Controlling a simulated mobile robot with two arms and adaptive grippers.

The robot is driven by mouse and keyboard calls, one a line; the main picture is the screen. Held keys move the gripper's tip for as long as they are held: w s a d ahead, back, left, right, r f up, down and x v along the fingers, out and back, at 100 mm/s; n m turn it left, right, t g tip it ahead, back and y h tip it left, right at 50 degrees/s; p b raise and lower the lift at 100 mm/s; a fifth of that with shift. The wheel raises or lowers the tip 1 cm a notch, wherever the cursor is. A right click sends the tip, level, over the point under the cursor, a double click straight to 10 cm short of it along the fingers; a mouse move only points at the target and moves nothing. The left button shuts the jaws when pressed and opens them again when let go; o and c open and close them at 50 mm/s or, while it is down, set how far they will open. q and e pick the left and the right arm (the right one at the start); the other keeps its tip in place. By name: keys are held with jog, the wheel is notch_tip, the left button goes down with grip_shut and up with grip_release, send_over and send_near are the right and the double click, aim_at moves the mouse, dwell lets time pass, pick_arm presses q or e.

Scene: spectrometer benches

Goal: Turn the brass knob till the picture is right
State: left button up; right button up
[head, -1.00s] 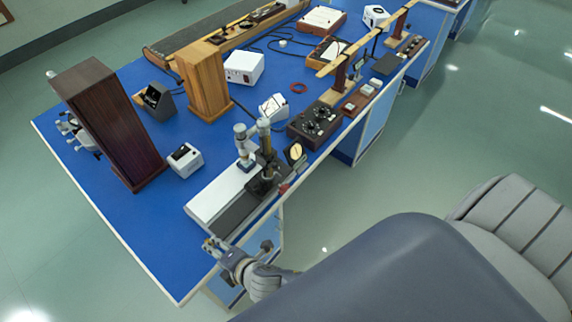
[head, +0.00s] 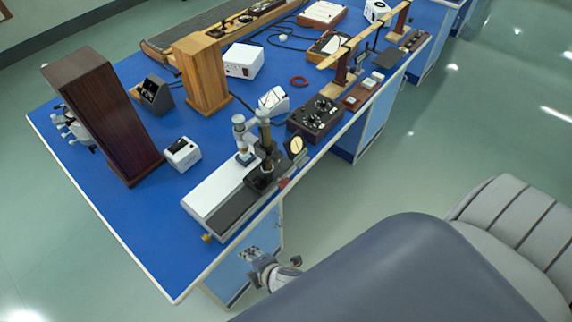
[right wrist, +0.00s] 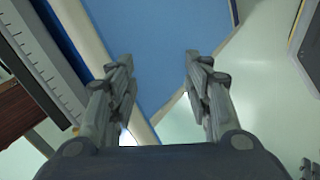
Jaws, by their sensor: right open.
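The brass knob (head: 207,238) shows in the head view at the near left end of a white and black instrument bed (head: 212,200) on the blue bench. An upright brass and grey microscope-like stand (head: 265,150) rises from the bed. A small round pale face in a dark rim (head: 296,147) is beside it; its picture is too small to read. My right gripper (head: 248,256) is below and right of the knob in the head view, apart from it, by the bench's side. In the right wrist view my right gripper (right wrist: 158,60) is open and empty.
A dark wooden box (head: 105,125), a small white box (head: 182,154) and a lighter wooden block (head: 203,75) stand behind the bed. A black control box (head: 315,118) stands to its right. The bench edge (head: 125,252) is close.

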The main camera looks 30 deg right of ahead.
jog(key=s+d+f+m+g+b, duration=0.1)
jog(key=s+d+f+m, duration=0.1)
jog(key=f, duration=0.5)
jog(key=s+d+f+m+g+h+b, duration=0.1)
jog(key=s+d+f+m+b, duration=0.1)
jog(key=f, duration=0.6)
jog(key=shift+s+d+f+m, duration=0.3)
jog(key=shift+s+d+m, duration=0.4)
jog(key=shift+s+d, duration=0.8)
jog(key=shift+w+d, duration=0.1)
jog(key=shift+d, duration=0.05)
jog(key=s+d+f+m+g+b, duration=0.2)
jog(key=s+f+m, duration=0.3)
jog(key=s+f, duration=0.3)
jog(key=s+d+f+m+g+b, duration=0.2)
jog(key=s+d+f+m+b, duration=0.2)
jog(key=s+f, duration=0.5)
jog(key=s+d+m, duration=0.1)
jog(key=s, duration=0.4)
jog(key=shift+f+g+h, duration=0.25)
jog(key=shift+g+h, duration=0.05)
jog(key=shift+h, duration=0.1)
jog(key=shift+w, duration=0.1)
